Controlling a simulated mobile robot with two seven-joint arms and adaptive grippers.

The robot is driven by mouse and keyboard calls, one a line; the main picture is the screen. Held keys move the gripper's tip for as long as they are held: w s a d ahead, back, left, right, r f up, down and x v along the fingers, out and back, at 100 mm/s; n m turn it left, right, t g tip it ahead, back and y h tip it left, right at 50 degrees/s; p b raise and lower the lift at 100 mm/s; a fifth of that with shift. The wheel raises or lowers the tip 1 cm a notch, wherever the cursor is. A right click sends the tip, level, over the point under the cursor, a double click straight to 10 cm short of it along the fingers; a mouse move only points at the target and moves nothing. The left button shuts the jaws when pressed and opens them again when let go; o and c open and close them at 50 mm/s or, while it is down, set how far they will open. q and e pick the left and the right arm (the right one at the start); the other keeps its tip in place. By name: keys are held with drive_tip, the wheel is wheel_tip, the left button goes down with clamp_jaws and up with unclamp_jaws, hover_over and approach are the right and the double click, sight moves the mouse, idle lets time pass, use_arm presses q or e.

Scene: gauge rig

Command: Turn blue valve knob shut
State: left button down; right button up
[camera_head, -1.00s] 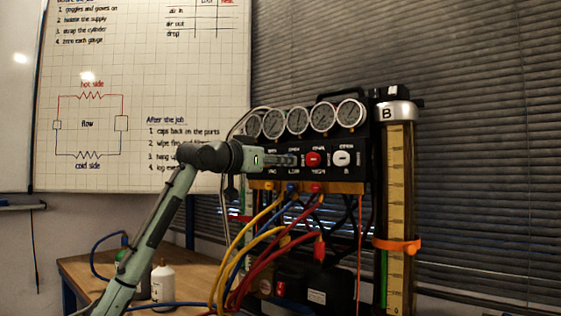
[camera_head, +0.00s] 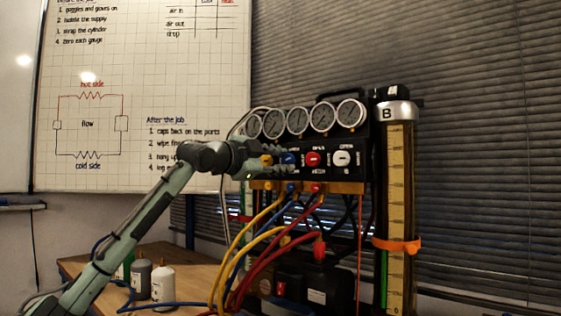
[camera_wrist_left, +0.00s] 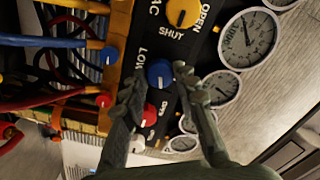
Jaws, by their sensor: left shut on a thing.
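The blue valve knob (camera_head: 289,159) is on the front of the black panel, second from the left in a row of knobs. In the left wrist view the blue knob (camera_wrist_left: 159,73) shows between the fingertips of my left gripper (camera_wrist_left: 158,86). One finger is on each side of it, and the gripper is shut on it. In the head view my left gripper (camera_head: 279,168) reaches the panel from the left and partly covers the knob's surroundings. The knob's pointer is too small to read. My right gripper is not in view.
A yellow knob (camera_wrist_left: 183,12) and a red knob (camera_head: 313,159) flank the blue one; a white knob (camera_head: 342,158) is further right. Gauges (camera_head: 297,121) line the top. Coloured hoses (camera_head: 262,240) hang below. A clear cylinder (camera_head: 399,220) stands right, bottles (camera_head: 163,283) on the bench.

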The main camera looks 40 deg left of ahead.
use_arm(q)
drive_tip(key=m, duration=0.4)
drive_tip(key=shift+m, duration=0.3)
idle(0.3)
drive_tip(key=c, duration=1.2)
unclamp_jaws()
drive_tip(key=shift+o, duration=0.2)
drive_tip(key=s, duration=1.2)
drive_tip(key=shift+a, duration=0.45)
drive_tip(key=shift+f, duration=0.1)
